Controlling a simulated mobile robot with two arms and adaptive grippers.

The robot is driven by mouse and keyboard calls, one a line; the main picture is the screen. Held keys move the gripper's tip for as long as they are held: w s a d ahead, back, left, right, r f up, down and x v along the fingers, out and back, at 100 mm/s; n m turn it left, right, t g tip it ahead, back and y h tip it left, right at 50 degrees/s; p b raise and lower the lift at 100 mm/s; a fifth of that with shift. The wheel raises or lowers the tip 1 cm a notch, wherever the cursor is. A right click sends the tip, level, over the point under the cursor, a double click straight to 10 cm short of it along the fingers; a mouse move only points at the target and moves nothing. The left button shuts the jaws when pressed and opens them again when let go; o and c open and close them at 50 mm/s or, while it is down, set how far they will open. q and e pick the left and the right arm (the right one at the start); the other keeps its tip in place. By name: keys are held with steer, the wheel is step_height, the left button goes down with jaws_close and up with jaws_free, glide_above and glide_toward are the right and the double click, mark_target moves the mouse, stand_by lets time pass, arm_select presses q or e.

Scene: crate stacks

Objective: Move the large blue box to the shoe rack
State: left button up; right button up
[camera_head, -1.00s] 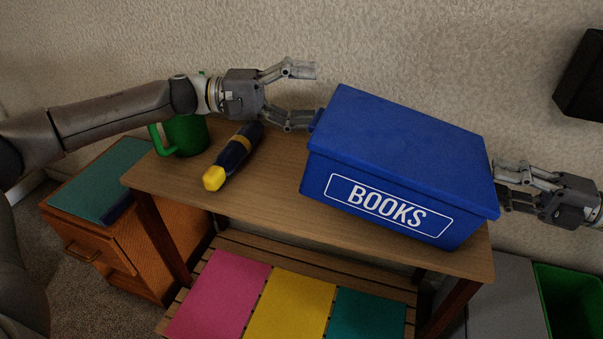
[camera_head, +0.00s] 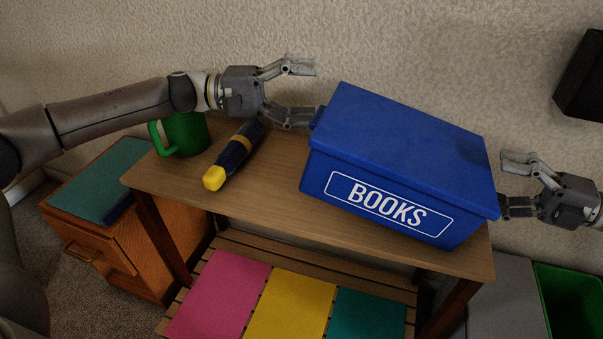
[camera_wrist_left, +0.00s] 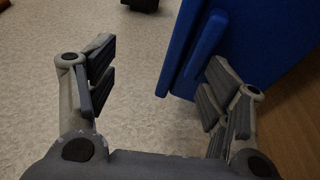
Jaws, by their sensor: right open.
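The large blue box (camera_head: 400,160), lettered BOOKS, sits on the right part of the wooden table (camera_head: 250,200). My left gripper (camera_head: 303,92) is open at the box's left end, by a small handle-like projection there. In the left wrist view the blue box (camera_wrist_left: 245,45) shows at the right, beside the right-hand finger of the open left gripper (camera_wrist_left: 160,90); contact cannot be told. My right gripper (camera_head: 510,182) is open at the box's right end, its lower finger close to the box. The lower slatted rack (camera_head: 285,252) under the tabletop carries pink, yellow and teal panels.
A green mug (camera_head: 186,134) and a dark blue and yellow bottle-like object (camera_head: 233,157) stand and lie on the table's left part. A wooden cabinet (camera_head: 105,240) is at left. A green bin (camera_head: 572,300) is at lower right.

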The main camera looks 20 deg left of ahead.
steer(key=shift+d, duration=0.1)
steer(key=s+d, duration=0.1)
steer(key=d, duration=1.1)
steer(key=shift+a, duration=0.1)
arm_select(q)
steer(key=a+p, duration=0.6)
steer(key=p, duration=0.1)
arm_select(e)
step_height(320, 180, up, 7)
arm_select(q)
steer(key=shift+w, duration=0.1)
